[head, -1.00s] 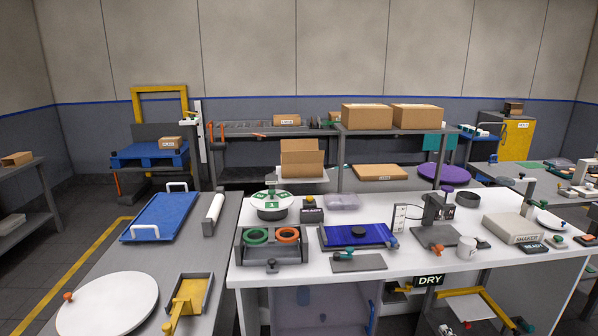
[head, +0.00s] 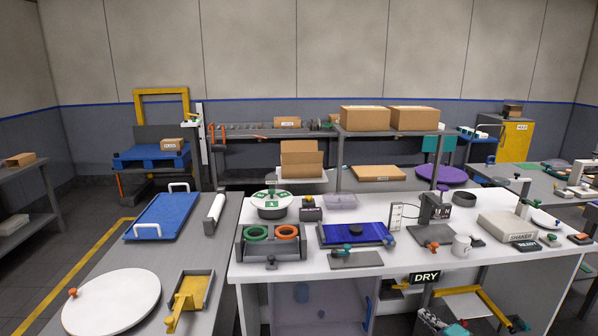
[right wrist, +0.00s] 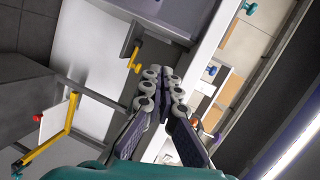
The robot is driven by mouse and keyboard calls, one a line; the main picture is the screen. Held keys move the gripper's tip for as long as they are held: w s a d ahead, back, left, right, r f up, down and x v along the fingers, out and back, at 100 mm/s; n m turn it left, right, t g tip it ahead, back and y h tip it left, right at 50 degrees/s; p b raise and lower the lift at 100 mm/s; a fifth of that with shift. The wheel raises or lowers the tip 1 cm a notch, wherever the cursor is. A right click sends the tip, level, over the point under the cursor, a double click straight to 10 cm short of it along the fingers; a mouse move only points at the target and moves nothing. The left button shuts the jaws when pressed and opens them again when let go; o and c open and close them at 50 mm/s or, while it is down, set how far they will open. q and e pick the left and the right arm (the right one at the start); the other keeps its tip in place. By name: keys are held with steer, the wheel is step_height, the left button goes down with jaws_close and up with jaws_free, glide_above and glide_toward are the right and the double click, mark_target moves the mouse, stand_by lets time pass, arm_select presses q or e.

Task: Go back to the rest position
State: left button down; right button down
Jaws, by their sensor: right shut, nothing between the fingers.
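My right gripper (head: 436,320) shows at the bottom edge of the head view, in front of and below the white bench's front edge. It also shows in the right wrist view (right wrist: 163,84), where its dark, grey-jointed fingers come together with nothing between them. It is apart from the things on the bench top. The lower part of this gripper and its arm are cut off by the head view's edge. My left gripper is in neither view now.
A yellow-framed stand (head: 492,300) is right of the gripper. A grey side table (head: 190,255) stands left.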

steer(key=s+a+r+n+g, duration=0.3)
steer(key=s+a+r, duration=0.2)
steer(key=a, duration=0.3)
steer(key=s+a+r+n+g, duration=0.25)
steer(key=s+a+r, duration=0.3)
steer(key=a, duration=0.35)
steer(key=s+a+n+g+h, duration=0.1)
steer(key=s+a+n+h, duration=0.1)
steer(key=s, duration=1)
steer(key=s+a+n+g+h, duration=0.1)
steer(key=s+n, duration=0.4)
steer(key=s, duration=0.6)
steer(key=shift+s+a+h, duration=0.35)
steer(key=shift+a+h, duration=0.55)
steer(key=shift+a, duration=0.1)
steer(key=shift+f, duration=0.1)
